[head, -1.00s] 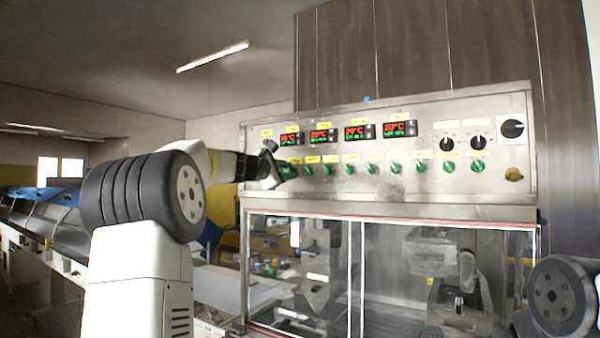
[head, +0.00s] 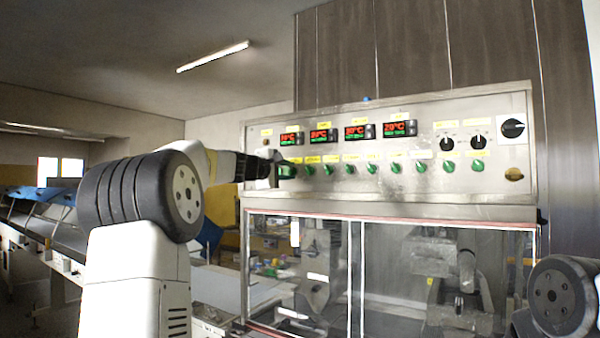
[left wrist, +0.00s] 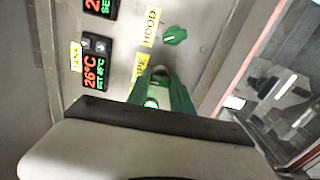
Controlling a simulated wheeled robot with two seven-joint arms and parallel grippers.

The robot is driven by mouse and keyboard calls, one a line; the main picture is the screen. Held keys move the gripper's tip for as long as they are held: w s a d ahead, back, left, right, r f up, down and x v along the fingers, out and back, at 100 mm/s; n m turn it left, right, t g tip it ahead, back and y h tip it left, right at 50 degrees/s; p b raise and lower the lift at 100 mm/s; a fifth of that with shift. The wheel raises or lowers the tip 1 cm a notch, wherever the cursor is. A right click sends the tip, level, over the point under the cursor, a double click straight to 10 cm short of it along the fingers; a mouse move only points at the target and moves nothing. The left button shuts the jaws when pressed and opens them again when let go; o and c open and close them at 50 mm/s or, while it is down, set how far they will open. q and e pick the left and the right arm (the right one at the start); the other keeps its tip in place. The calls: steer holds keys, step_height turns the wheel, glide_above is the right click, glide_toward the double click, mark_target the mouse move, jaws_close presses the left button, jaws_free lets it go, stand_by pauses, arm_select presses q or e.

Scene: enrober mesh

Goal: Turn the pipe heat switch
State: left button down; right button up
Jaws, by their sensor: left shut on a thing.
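The pipe heat switch is the green knob (head: 288,171) at the left end of the row of green knobs on the steel control panel (head: 480,205). In the left wrist view a yellow label (left wrist: 139,69), partly covered and ending in "IPE", stands beside it. My left gripper (head: 276,170) is at this knob. In the left wrist view its fingers (left wrist: 160,82) are shut on the knob and hide most of it. My right gripper is out of view.
The neighbouring green HOOD knob (left wrist: 175,35) is close by. Red-green temperature displays (head: 323,135) sit above the row. Black dials (head: 446,144) and a large black rotary switch (head: 512,128) are at the right. Glass doors (head: 420,270) lie below.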

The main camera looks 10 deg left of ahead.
arm_select(q)
steer(key=m, duration=0.6)
steer(key=shift+f, duration=0.15)
steer(key=shift+m, duration=0.4)
steer(key=c, duration=1.1)
jaws_free()
steer(key=v, duration=0.8)
